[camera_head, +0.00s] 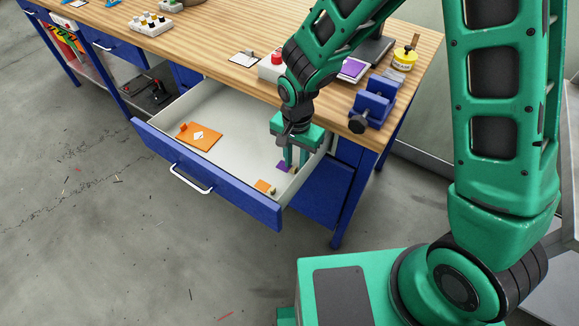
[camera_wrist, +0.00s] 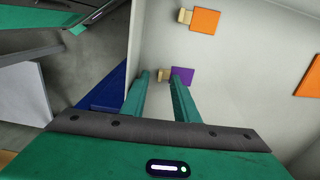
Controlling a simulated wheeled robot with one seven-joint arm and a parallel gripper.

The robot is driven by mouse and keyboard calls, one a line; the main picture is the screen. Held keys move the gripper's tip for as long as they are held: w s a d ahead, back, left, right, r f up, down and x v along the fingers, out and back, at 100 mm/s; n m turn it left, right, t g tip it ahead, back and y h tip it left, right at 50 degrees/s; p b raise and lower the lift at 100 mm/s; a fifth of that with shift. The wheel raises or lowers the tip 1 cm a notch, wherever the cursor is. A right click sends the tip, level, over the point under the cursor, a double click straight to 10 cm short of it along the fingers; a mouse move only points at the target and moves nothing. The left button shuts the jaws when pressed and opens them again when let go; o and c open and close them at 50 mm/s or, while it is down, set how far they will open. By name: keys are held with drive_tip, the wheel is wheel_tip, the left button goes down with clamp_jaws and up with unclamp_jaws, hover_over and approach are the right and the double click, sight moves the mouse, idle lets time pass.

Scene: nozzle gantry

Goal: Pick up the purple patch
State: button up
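The purple patch (camera_head: 283,167) lies on the floor of the open drawer, near its right end. In the wrist view the patch (camera_wrist: 182,73) has a small wooden tab (camera_wrist: 163,75) on its left side. My gripper (camera_head: 296,163) points down into the drawer over the patch. In the wrist view its fingers (camera_wrist: 161,76) are apart, with the tab showing in the gap between their tips. The right finger partly covers the patch. I cannot tell how high the tips are above the drawer floor.
The drawer (camera_head: 207,168) is pulled out, its walls close around my gripper. An orange patch (camera_head: 263,186) with a tab lies nearer the drawer front, and a larger orange piece (camera_head: 200,137) lies left. A blue vise (camera_head: 373,102) stands on the bench above.

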drive_tip(key=shift+f, duration=0.4)
clamp_jaws()
drive_tip(key=shift+r, duration=0.1)
